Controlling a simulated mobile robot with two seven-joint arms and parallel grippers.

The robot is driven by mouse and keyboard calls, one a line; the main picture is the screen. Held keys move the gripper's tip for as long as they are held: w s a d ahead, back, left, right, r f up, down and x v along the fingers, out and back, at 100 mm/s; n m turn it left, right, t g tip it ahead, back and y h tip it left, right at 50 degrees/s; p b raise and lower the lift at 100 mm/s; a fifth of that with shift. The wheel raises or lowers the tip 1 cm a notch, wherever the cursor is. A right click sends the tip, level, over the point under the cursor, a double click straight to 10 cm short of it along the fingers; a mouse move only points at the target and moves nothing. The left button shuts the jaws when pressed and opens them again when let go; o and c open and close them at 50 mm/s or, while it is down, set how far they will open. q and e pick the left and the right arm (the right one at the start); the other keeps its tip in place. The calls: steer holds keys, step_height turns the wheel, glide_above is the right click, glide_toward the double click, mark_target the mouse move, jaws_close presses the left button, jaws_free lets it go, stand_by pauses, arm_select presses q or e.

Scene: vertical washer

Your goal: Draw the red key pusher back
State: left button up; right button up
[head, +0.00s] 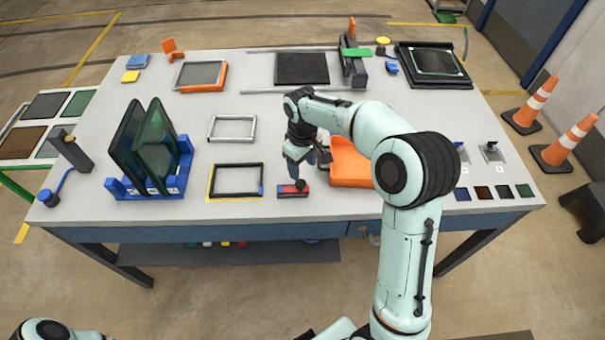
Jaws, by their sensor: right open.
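A small red block with a blue end and a dark knob on top, which looks like the red key pusher (291,190), sits near the front edge of the table, right of a black-and-yellow frame. My right gripper (299,178) points down just above it and is open. From this angle I cannot tell whether the fingers are around the knob or only above it. The gripper and wrist partly cover the area behind the pusher. My left gripper is not in view.
An orange block (349,165) stands close to the right of my right gripper. The black-and-yellow frame (236,194) lies to the left. A blue rack (172,188) holds dark panels farther left. The grey table (330,206) is clear along its front edge.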

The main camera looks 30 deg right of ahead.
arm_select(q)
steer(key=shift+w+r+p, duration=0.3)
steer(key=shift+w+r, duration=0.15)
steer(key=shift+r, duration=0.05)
arm_select(e)
step_height(320, 180, up, 6)
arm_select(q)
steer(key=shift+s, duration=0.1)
